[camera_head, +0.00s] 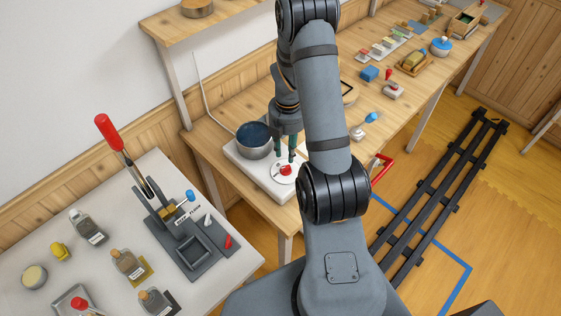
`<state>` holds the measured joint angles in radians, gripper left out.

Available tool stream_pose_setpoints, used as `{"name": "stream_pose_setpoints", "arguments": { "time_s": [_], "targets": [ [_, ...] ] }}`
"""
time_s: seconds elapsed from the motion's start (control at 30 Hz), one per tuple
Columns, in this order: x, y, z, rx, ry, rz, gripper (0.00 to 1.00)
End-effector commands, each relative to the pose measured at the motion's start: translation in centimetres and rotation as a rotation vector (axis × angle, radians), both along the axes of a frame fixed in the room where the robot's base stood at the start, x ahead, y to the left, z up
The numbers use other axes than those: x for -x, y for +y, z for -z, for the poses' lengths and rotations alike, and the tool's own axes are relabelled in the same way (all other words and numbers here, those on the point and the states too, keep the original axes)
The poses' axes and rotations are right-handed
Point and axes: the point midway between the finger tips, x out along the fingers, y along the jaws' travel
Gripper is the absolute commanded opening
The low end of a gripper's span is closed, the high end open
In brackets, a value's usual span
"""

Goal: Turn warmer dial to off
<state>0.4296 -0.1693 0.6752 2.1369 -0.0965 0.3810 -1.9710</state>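The warmer (240,162) is a white block on the wooden bench, with a dark-filled metal pot (254,141) on its left part. Its dial is a red knob (286,170) on a white round face with small marks, at the right part of the warmer. The marks are too small to read. My gripper (284,157) points down just above and behind the knob in the picture. Its two green fingers stand apart, with a gap between them. I cannot tell whether a finger touches the knob.
A white cable (200,97) runs up the wall behind the warmer. A grey-white table (110,190) at the left holds a lever press (160,207) and several jars. More items line the wooden bench (230,105) to the right, beyond my arm. A dark rail (440,195) lies on the floor.

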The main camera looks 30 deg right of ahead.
Motion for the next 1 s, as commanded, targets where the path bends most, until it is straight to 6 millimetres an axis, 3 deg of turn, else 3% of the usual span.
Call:
{"name": "stream_pose_setpoints", "arguments": {
  "time_s": [0.8,1.0],
  "targets": [
    [0.0,0.1,6.9,-0.001,0.001,-0.001,0.26],
    [0.0,0.0,6.9,0.0,0.001,-0.001,0.26]
  ]
}}
